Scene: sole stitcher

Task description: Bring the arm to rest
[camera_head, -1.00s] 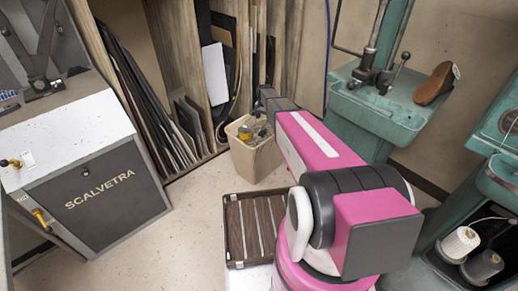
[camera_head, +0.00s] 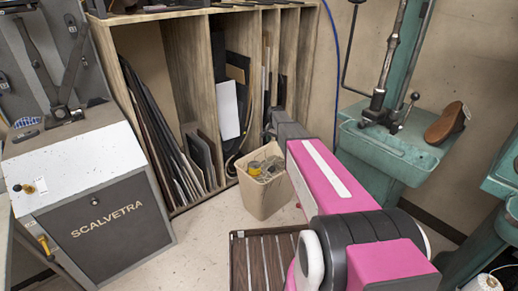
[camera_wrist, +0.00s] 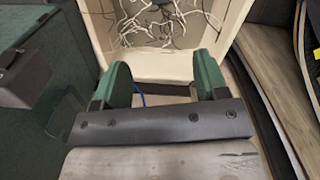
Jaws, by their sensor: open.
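My gripper (camera_wrist: 163,75) is open in the wrist view, with its two green fingers apart and nothing between them. Its fingers point toward the beige bin (camera_wrist: 165,66), which holds a tangle of pale cables. In the head view my pink arm (camera_head: 325,180) reaches from the lower right toward the same bin (camera_head: 264,196). The arm's dark far end is close to the bin's right rim there. The fingers cannot be made out in the head view. I cannot tell how far they are from the bin.
A grey SCALVETRA cabinet (camera_head: 100,225) stands at left. A wooden rack (camera_head: 185,60) with upright sheets is behind the bin. A teal machine (camera_head: 385,150) with a brown shoe (camera_head: 447,122) on it is at right. A brown slatted crate (camera_head: 240,265) lies in front. Some floor is clear at left.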

